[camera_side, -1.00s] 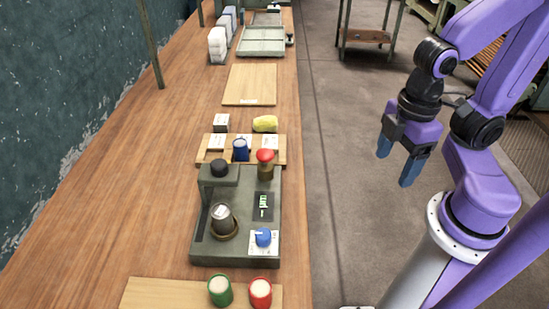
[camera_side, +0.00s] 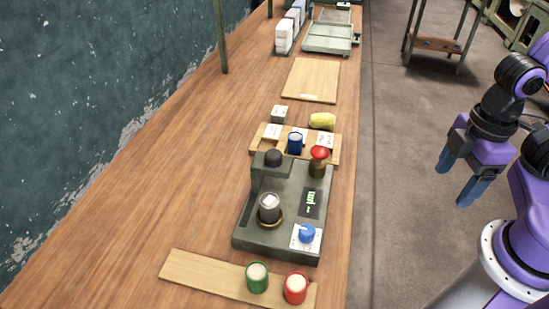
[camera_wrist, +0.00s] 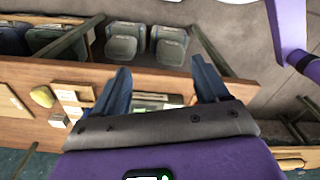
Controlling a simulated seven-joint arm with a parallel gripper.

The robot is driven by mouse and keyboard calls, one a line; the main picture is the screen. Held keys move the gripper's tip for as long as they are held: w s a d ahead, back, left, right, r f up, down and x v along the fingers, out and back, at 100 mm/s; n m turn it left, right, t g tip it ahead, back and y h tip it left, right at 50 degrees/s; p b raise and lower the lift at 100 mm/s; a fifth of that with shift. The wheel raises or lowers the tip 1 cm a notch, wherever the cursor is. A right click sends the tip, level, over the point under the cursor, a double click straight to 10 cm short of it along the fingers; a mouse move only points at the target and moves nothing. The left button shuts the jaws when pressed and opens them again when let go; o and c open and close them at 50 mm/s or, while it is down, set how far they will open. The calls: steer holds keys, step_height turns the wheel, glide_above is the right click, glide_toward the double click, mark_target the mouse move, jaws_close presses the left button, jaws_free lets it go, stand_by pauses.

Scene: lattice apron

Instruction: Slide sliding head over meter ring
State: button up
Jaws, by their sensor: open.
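A grey-green machine (camera_side: 262,239) stands on the wooden bench in the side view. Its upright carries a short overhanging head (camera_side: 271,171) with a black knob on top, which looks like the sliding head. Below and in front of it, a metal cup (camera_side: 269,206) sits in a brass ring (camera_side: 279,222) on the base. I cannot tell for sure which part is the meter ring. My gripper (camera_side: 456,182) is open and empty, right of the bench and apart from the machine. Its two blue fingers also show spread in the wrist view (camera_wrist: 162,80).
A red-topped brown piece (camera_side: 319,162), a small display (camera_side: 311,202) and a blue knob (camera_side: 307,233) are on the machine. Green (camera_side: 257,279) and red (camera_side: 295,289) cups stand on a front board. A blue cup (camera_side: 295,143) and yellow item (camera_side: 322,121) lie behind. Bench left is clear.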

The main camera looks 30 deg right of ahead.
stand_by(0.3)
steer(key=shift+c, duration=0.9)
step_height(320, 180, up, 12)
steer(key=n, duration=0.2)
glide_above(275, 153)
step_height(275, 153, down, 17)
jaws_close()
steer(key=s+a, duration=0.6)
steer(key=shift+s+a+r, duration=0.1)
steer(key=shift+s+a, duration=0.1)
steer(key=shift+a, duration=0.05)
